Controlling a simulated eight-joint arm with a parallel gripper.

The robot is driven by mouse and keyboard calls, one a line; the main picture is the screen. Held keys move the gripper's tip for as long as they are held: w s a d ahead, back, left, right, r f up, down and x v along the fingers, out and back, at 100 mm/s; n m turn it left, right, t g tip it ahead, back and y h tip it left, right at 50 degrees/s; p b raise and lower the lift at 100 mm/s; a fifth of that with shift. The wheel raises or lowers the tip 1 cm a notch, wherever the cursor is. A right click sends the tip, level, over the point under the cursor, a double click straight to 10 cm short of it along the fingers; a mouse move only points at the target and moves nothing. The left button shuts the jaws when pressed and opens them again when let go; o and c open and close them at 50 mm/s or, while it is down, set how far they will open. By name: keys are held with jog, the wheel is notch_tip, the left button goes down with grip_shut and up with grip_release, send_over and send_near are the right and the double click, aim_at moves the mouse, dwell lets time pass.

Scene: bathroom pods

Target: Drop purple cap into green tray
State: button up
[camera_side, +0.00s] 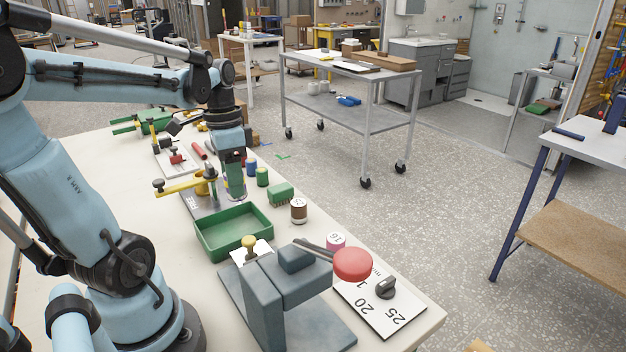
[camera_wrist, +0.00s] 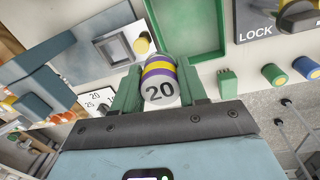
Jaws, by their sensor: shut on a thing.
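The purple cap (camera_wrist: 162,68) is in the wrist view, a short cylinder with purple and yellow bands and a white end marked 20. My gripper (camera_wrist: 160,92) is shut on it, with a green finger on each side. In the side view my gripper (camera_side: 235,192) points down just beyond the far rim of the green tray (camera_side: 211,243); I cannot make out the cap there. The green tray also shows in the wrist view (camera_wrist: 222,28), above the cap in the picture. The tray's visible floor is empty.
A green block (camera_side: 281,193), a brown-and-white spool (camera_side: 298,210) and a pink cap (camera_side: 335,242) stand right of the tray. Green (camera_side: 262,177) and blue (camera_side: 252,166) cylinders are behind. A grey fixture (camera_side: 264,305) with a red knob (camera_side: 352,264) stands in front.

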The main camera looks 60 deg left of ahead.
jog(key=shift+s+a+f, duration=0.1)
jog(key=shift+a+f, duration=0.3)
jog(key=shift+f, duration=0.6)
jog(key=shift+s+a+f, duration=0.1)
jog(key=shift+a+f, duration=0.35)
jog(key=shift+f, duration=0.6)
jog(key=shift+s+a+f, duration=0.1)
jog(key=shift+a+f, duration=0.3)
jog(key=shift+f, duration=0.6)
jog(key=o, duration=1.3)
jog(key=shift+c, duration=0.2)
jog(key=shift+r, duration=0.1)
notch_tip(320, 180, up, 12)
jog(key=a, duration=0.1)
jog(key=shift+w, duration=0.15)
